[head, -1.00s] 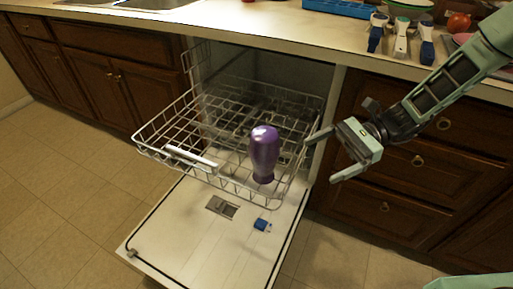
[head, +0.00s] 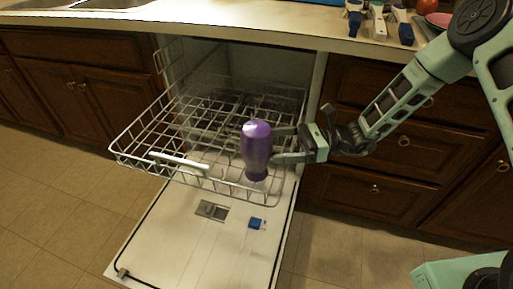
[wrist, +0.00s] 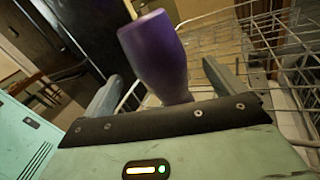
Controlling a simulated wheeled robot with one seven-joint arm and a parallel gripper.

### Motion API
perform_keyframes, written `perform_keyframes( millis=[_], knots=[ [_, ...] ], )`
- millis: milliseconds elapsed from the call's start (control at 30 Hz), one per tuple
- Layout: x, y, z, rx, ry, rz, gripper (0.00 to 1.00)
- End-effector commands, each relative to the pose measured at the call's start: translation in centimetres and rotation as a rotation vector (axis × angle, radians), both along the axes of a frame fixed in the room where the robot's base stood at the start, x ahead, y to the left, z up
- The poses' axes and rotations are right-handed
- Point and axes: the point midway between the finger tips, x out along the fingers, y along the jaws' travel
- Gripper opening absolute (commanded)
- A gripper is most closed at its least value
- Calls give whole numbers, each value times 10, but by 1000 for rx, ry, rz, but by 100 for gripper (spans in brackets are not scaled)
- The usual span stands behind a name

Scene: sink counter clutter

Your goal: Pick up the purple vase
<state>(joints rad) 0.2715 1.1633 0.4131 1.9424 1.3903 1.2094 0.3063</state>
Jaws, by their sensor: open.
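The purple vase (head: 256,151) stands upright in the pulled-out dishwasher rack, near its front right corner. My gripper (head: 272,145) is open and has come to the vase from the right, with its fingers at the vase's right side. In the wrist view, the vase (wrist: 156,55) stands between the two spread fingers of my gripper (wrist: 165,85), and its lower end is hidden behind the gripper body. I cannot tell whether either finger touches it.
The wire rack (head: 140,150) surrounds the vase. The open dishwasher door (head: 185,240) lies below it, with a small blue-capped part (head: 255,223). Wooden drawers (head: 385,150) stand right of the opening. The counter (head: 230,25) above holds several blue-and-white handled items (head: 378,20).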

Motion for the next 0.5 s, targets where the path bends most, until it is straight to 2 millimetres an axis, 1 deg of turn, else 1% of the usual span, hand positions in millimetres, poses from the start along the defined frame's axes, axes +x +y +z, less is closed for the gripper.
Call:
perform_keyframes(
  millis=[33, 167, 233, 400, 500],
  knots=[
    [0, 5, 0, 0, 0, 1, 95],
    [-1, 12, 0, -1, 0, 1, 95],
    [-2, 19, 0, -1, 0, 2, 95],
    [-6, 44, -1, -1, -1, 4, 95],
    [-6, 56, -1, -2, -1, 2, 95]
  ],
)
